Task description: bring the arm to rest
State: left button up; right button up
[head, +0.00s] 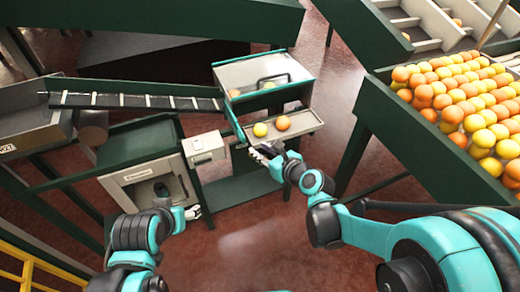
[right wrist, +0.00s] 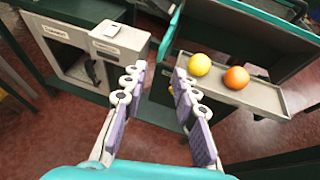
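My right gripper (head: 264,154) is by the front edge of a small grey tray (head: 305,127). In the right wrist view its two fingers (right wrist: 158,88) are spread apart with nothing between them. A yellow fruit (right wrist: 200,64) and an orange fruit (right wrist: 237,77) lie on that tray, beyond the fingers and apart from them. My left gripper (head: 194,212) is low, in front of the grey cabinet; it is too small to tell whether it is open or shut.
A handled bin (head: 290,72) above the tray holds some fruit. A conveyor (head: 135,101) runs to it from the left. Many oranges fill a green-sided stand (head: 408,135) at the right. A white box (head: 204,147) stands left of the tray. Open floor (head: 240,245) lies between my arms.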

dwell(0.3)
jog(key=s+d+n+g+h, duration=0.2)
jog(key=s+d+n, duration=0.4)
jog(key=n, duration=0.9)
jog(key=s+d+n+g+h, duration=0.2)
jog(key=s+d+n+h, duration=0.2)
jog(key=s+n, duration=0.9)
jog(key=d+n, duration=0.2)
jog(key=shift+d+g+h, duration=0.3)
jog(key=shift+d, duration=0.05)
